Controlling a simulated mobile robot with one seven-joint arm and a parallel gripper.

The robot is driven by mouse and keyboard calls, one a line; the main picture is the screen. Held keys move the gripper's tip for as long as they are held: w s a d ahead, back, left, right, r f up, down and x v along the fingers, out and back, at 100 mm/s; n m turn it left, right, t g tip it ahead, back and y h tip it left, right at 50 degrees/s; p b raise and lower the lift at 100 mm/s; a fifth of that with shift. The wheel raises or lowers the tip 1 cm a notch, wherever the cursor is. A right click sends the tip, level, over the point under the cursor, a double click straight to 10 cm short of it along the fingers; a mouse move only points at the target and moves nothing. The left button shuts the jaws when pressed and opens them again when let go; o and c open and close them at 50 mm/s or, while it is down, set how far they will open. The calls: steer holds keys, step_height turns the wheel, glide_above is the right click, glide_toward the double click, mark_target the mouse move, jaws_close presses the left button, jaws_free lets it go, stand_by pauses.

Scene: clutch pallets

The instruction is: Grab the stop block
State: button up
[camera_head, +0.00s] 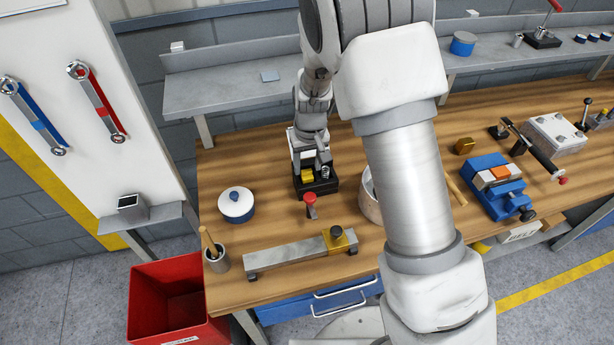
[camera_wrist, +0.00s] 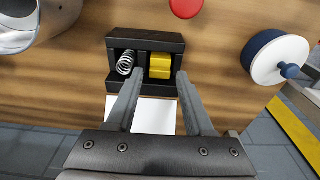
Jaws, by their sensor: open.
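A yellow block (camera_head: 307,175), which looks like the stop block, sits in one compartment of a small black tray (camera_head: 318,188) on the wooden bench. In the wrist view, the yellow block (camera_wrist: 160,65) is in the right compartment, and a coil spring (camera_wrist: 125,63) is in the left compartment. My gripper (camera_wrist: 160,76) is open, with its fingertips at the near side of the tray, one towards each side of the yellow block. Nothing is held. Whether the fingers touch the block cannot be told. In the head view, my gripper (camera_head: 316,158) is partly hidden by my arm.
A red-topped knob (camera_head: 309,198) stands just in front of the tray. A white lidded pot (camera_head: 236,205) is to the left, and a ring-shaped part (camera_head: 369,200) to the right. A metal bar with a brass stop (camera_head: 338,238) lies in front. A shelf (camera_head: 235,92) is behind.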

mark_target(306, 175)
steer(key=shift+w+a+f, duration=0.1)
steer(key=shift+w+f, duration=0.05)
steer(key=shift+f, duration=1)
jaws_close()
